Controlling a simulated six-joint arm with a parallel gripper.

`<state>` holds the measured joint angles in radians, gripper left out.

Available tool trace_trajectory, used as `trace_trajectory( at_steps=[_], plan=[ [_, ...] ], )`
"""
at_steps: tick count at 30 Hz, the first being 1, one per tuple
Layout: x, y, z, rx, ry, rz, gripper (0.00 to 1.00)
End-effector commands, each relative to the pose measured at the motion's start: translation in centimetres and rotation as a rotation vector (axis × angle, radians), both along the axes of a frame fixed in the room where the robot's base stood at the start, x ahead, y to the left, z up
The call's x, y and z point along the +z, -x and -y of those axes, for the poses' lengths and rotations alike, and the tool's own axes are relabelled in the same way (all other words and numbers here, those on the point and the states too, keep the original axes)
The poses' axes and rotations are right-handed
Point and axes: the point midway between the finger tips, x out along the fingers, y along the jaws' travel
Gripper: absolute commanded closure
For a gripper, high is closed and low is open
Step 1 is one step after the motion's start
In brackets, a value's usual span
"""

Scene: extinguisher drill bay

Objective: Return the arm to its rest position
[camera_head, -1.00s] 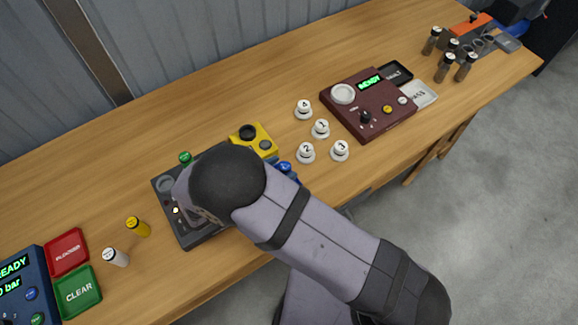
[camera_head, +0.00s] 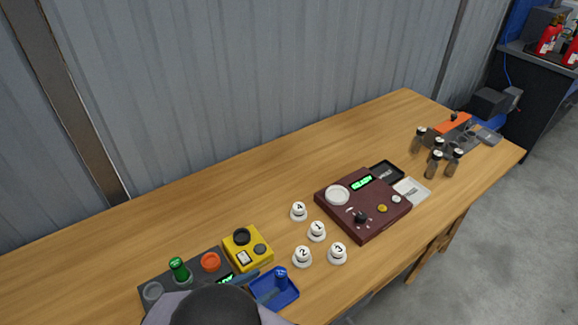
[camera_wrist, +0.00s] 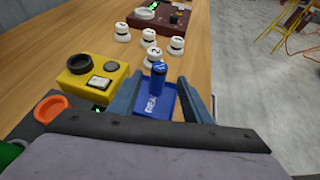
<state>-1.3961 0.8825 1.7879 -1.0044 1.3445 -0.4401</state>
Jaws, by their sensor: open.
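My gripper (camera_wrist: 160,77) is open in the wrist view, its two blue-grey fingers apart with nothing clamped between them. In the head view the vial (camera_head: 281,273) and tray (camera_head: 283,299) lie just right of my dark wrist, which is at the bottom edge. Only part of one finger shows there, and most of my arm is out of frame. The exact gap between fingers and vial cannot be told.
Several numbered white knobs (camera_head: 317,231) and a maroon console (camera_head: 345,215) stand to the right. The back of the wooden table (camera_head: 240,185) is clear.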

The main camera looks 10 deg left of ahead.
Motion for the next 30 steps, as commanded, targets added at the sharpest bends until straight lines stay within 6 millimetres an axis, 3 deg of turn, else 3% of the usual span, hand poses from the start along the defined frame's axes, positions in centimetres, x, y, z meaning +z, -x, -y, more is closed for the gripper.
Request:
trace_trajectory(
  at_steps=[5,8,14,21,30],
  plan=[
    [0.7,-1.2,2.6,-0.117,-0.061,-0.024,0.55],
    [1.0,-2.0,5.5,-0.248,-0.126,-0.048,0.55],
    [1.8,-2.4,13.5,-0.651,-0.343,-0.086,0.55],
    [2.7,0.0,21.5,-1.220,-0.683,-0.040,0.55],
    [3.8,3.2,26.7,-1.862,-1.115,0.187,0.55]
  ],
)
